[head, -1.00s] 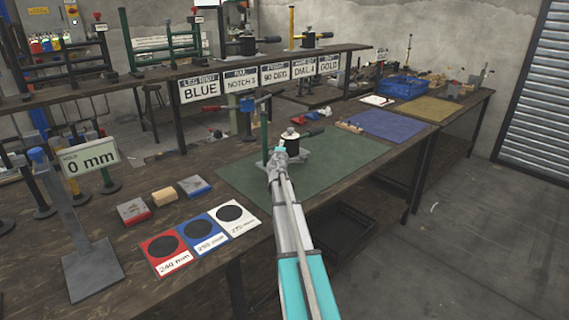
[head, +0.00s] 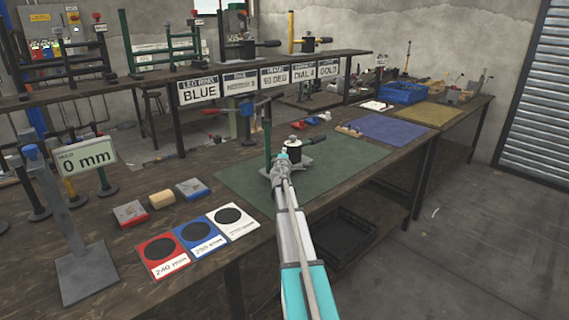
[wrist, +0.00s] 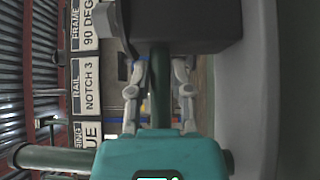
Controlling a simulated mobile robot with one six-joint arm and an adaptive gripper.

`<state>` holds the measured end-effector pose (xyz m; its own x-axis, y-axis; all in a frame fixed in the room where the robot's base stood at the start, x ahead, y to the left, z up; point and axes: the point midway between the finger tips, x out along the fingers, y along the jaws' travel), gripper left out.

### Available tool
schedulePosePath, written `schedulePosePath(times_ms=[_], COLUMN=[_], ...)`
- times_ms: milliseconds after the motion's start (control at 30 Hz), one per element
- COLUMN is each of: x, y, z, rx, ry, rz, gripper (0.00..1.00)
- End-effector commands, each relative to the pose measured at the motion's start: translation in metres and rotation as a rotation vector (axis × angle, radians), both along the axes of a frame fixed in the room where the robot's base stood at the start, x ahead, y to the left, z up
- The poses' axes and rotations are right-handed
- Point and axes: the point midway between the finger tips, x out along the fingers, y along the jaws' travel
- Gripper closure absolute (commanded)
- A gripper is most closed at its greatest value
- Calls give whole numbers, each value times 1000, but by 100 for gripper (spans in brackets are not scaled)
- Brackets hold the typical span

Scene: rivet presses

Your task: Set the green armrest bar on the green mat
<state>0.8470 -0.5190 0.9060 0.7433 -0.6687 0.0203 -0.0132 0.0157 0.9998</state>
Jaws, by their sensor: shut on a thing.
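My gripper (head: 281,156) is over the green mat (head: 235,179), at the far end of my outstretched arm. In the wrist view its two fingers (wrist: 159,92) are shut on the green armrest bar (wrist: 160,75), a dark green tube running between them. A second green tube (wrist: 50,158) sticks out sideways beside the gripper body. In the head view a green upright (head: 267,137) stands just left of the gripper. The rest of the bar is hidden behind my arm and gripper. I cannot tell whether it touches the mat.
A black-topped press fixture (head: 294,150) on a grey base stands close behind the gripper. Red, blue and white marked cards (head: 164,255) lie left of the mat. A gauge stand reading 0 mm (head: 86,157) stands further left. The mat's right part is clear.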

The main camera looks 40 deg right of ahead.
Motion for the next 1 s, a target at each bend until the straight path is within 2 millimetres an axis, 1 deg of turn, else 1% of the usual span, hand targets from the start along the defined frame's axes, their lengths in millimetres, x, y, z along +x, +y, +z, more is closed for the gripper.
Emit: schedulePosePath(times_ms=[33, 100, 300, 700, 867, 900, 967, 1000], x=[0, 0, 0, 0, 0, 0, 0, 0], y=[1, 1, 1, 1, 1, 1, 2, 2], z=[-9, -15, -25, -26, -29, -28, -28, -28], rx=[-1, -1, -1, -1, -1, 0, 0, 0], ry=[1, 1, 1, 1, 1, 0, 0, 0], rz=[0, 1, 1, 1, 1, 1, 1, 1], gripper=[100, 100, 100, 100, 100, 66, 55, 47])
